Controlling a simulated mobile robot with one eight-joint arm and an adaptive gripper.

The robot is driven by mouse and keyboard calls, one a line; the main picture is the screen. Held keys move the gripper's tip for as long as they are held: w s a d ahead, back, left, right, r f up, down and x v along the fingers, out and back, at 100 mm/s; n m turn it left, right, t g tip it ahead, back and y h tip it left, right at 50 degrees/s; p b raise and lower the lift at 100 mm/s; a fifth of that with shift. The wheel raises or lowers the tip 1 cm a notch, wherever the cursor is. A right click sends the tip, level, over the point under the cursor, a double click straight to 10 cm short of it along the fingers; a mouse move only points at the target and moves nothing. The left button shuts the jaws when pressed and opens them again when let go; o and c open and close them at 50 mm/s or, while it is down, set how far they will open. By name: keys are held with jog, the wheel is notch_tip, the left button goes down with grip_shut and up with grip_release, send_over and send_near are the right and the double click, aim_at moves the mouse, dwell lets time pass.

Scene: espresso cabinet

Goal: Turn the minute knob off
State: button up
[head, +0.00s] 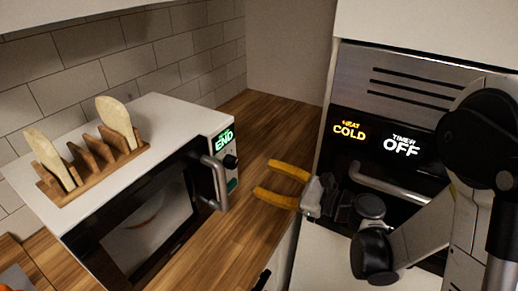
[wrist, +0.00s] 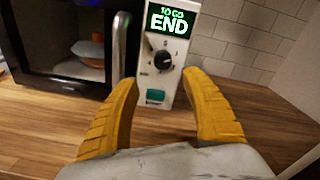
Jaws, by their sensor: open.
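The microwave (head: 150,120) stands on the wooden counter at the left. Its front panel has a lit green display (wrist: 168,21) reading "TO GO END". Below it is a round black knob (wrist: 162,60), which also shows in the head view (head: 230,161). Marks surround the knob, but its exact pointer position is too small to tell. A green button (wrist: 155,96) sits under it. My gripper (head: 265,177) is open and empty, with its yellow fingers pointing at the panel. In the wrist view the fingers (wrist: 159,78) spread either side of the lower panel, apart from the knob.
The microwave's vertical door handle (head: 215,182) juts out just left of the knob. A wooden rack (head: 95,160) with paddles stands on top. The built-in oven at the right shows "HEAT COLD" (head: 349,130) and "TIMER OFF" (head: 401,146). Bare counter (head: 285,120) lies between them.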

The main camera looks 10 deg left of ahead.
aim_at(235, 164)
jog(key=shift+m, duration=0.3)
jog(key=x, duration=1)
jog(key=shift+w+a+r+b, duration=0.2)
jog(key=shift+w+r+b, duration=0.1)
jog(key=shift+b, duration=0.05)
jog(key=c, duration=1.2)
